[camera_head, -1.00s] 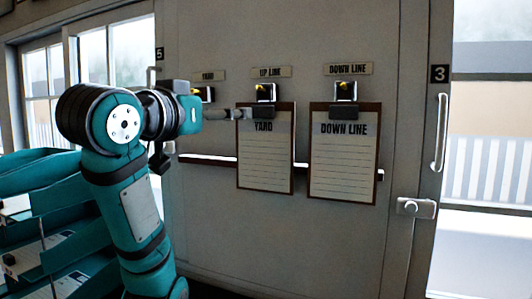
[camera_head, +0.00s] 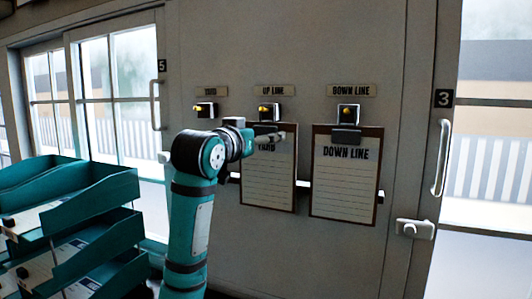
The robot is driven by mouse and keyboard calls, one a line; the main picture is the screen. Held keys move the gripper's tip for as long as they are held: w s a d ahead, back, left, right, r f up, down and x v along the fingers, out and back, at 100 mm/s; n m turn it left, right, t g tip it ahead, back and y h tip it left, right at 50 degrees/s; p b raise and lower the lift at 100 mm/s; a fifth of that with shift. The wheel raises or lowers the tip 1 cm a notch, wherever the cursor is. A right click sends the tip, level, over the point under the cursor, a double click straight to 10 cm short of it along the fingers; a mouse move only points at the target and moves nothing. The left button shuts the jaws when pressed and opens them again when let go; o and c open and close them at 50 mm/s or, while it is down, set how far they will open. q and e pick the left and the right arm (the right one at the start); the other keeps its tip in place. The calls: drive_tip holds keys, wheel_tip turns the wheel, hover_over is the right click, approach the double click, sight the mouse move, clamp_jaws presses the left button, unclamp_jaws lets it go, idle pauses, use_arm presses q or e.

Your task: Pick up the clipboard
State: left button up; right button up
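A clipboard headed YARD (camera_head: 268,182) hangs on the wall from the hook under the UP LINE label (camera_head: 277,90). A second clipboard, headed DOWN LINE (camera_head: 343,180), hangs to its right under the DOWN LINE label (camera_head: 351,90). The hook under the YARD label (camera_head: 205,110) holds no clipboard. My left gripper (camera_head: 277,136) is in front of the top of the YARD clipboard and partly hides its clip and heading. I cannot tell whether it touches the board or how its fingers stand. My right gripper is not in view.
Teal trays (camera_head: 85,215) are stacked at the lower left, beside my arm. A horizontal rail (camera_head: 304,190) runs behind the clipboards. A door with a handle (camera_head: 441,157) and latch (camera_head: 414,229) is at the right. Windows are at both sides.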

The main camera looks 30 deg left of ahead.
use_arm(q)
drive_tip(key=shift+w+r+p, duration=0.1)
drive_tip(key=shift+w+p, duration=0.3)
drive_tip(key=shift+w, duration=0.75)
drive_tip(key=shift+w+f, duration=0.2)
drive_tip(key=shift+w, duration=0.1)
drive_tip(key=shift+s, duration=0.15)
drive_tip(key=c, duration=0.4)
drive_tip(key=shift+r, duration=0.1)
drive_tip(key=c, duration=0.8)
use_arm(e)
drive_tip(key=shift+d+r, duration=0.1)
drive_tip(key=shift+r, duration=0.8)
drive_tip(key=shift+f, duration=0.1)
